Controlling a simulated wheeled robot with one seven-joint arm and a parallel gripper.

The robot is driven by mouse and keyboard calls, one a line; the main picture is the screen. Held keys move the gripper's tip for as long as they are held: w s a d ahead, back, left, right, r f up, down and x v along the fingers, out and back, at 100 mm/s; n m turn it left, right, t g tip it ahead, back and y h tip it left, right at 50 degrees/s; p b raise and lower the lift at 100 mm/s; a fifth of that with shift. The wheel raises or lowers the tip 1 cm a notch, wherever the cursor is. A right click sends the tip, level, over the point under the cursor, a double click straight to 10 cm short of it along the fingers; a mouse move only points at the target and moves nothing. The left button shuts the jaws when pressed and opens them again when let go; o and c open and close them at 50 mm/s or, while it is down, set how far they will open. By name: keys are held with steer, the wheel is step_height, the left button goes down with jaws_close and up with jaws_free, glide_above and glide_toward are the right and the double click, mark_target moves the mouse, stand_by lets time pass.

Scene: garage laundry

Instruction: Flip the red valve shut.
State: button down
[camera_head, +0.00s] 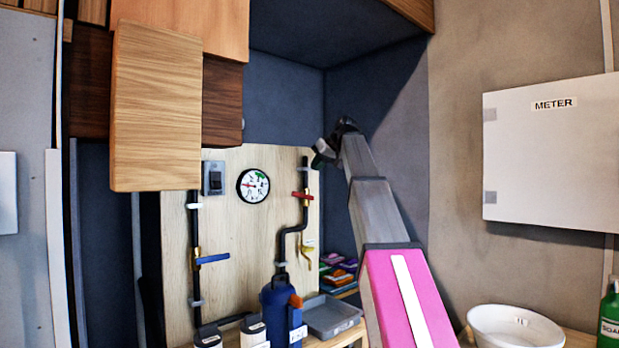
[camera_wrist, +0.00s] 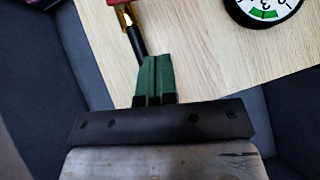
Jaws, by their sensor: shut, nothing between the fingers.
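The red valve handle (camera_head: 302,196) sits on the black pipe at the right side of the wooden panel (camera_head: 240,230). In the head view it looks to lie across the pipe, nearly level. In the wrist view only a bit of red (camera_wrist: 122,2) shows at the top edge, beside a brass fitting (camera_wrist: 126,18). My gripper (camera_head: 322,152) is up at the panel's top right corner, above and right of the red handle. Its green fingers (camera_wrist: 155,62) are shut together and empty, near the pipe's upper end and apart from the handle.
A blue valve handle (camera_head: 212,259) is on the left pipe. A round gauge (camera_head: 253,186) and a switch (camera_head: 213,178) are on the panel. A blue bottle (camera_head: 276,312) and a grey tray (camera_head: 332,316) stand below. Wooden cabinets (camera_head: 157,107) overhang at upper left.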

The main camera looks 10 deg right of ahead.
steer(key=shift+v, duration=1.75)
steer(key=shift+s, duration=0.1)
